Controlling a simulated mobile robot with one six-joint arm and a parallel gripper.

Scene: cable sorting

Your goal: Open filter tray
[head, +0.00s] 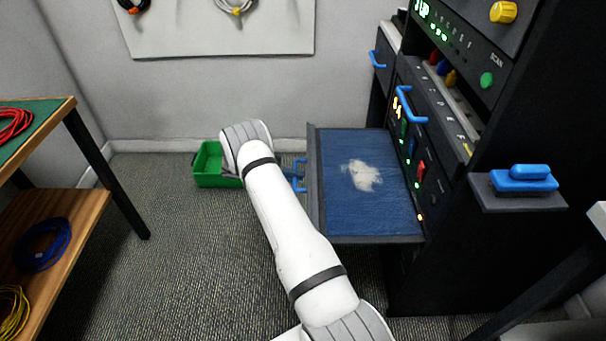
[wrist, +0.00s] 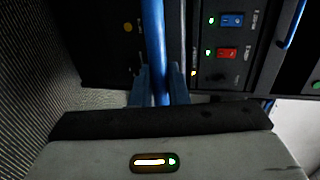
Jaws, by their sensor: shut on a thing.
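The filter tray (head: 392,195) stands pulled out from the black rack, in the middle of the head view. It has a grey frame and a blue mesh with a pale dust patch (head: 361,175) on it. Its blue handle (head: 299,174) is on the tray's left front edge, partly hidden by my arm. In the wrist view a blue bar (wrist: 155,45) runs upright between the fingers of my gripper (wrist: 158,86), which is shut on it. In the head view my arm hides the gripper.
A green bin (head: 207,168) stands on the floor by the wall, behind my arm. The black rack (head: 480,260) fills the right side, with a blue block on its side shelf (head: 520,202). A wooden shelf (head: 55,225) with coiled cables stands at left; carpet between is clear.

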